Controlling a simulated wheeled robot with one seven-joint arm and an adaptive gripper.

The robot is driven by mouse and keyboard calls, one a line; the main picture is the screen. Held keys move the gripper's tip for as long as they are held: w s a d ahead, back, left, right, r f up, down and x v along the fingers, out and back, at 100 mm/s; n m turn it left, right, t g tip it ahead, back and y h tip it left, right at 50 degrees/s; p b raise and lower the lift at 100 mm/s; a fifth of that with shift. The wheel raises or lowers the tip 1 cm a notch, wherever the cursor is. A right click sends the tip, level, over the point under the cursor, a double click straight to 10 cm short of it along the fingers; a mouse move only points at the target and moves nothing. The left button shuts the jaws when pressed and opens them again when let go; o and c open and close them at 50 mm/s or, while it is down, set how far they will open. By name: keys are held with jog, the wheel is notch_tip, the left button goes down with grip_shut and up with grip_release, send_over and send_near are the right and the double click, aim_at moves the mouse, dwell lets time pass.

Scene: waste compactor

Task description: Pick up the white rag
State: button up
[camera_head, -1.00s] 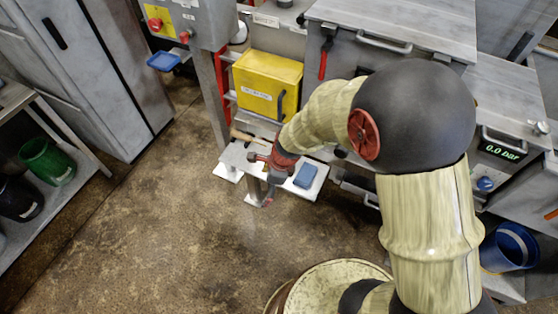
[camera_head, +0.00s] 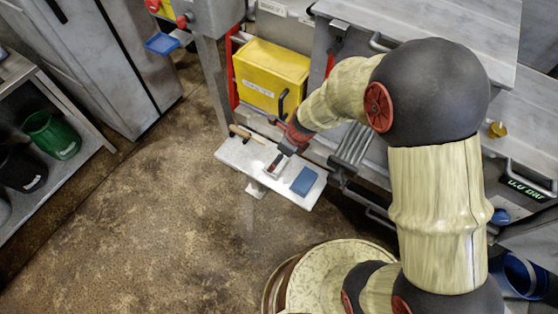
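A pale shelf (camera_head: 234,160) stands out from the machine in the middle of the view. A blue sponge-like block (camera_head: 304,181) lies on its right part, and a wooden-handled tool (camera_head: 245,133) lies at its back left. My gripper (camera_head: 274,165), red and dark, points down over the middle of the shelf, just left of the blue block. I cannot make out a white rag against the pale shelf; the area under my gripper is partly hidden. The fingers are too small to tell whether they are open or shut, or hold anything.
A yellow bin (camera_head: 270,75) stands behind the shelf. A grey post (camera_head: 213,85) rises at the shelf's left. The metal machine fills the right side. A side rack at left holds a green bucket (camera_head: 52,136). The brown floor in front is clear.

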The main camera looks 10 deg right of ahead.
aim_at(282, 164)
jog(key=b+x, duration=0.3)
jog(key=x, duration=0.3)
jog(key=shift+w+d+f, duration=0.1)
jog(key=shift+d+f, duration=0.05)
jog(key=shift+c, duration=0.9)
jog(key=c, duration=0.6)
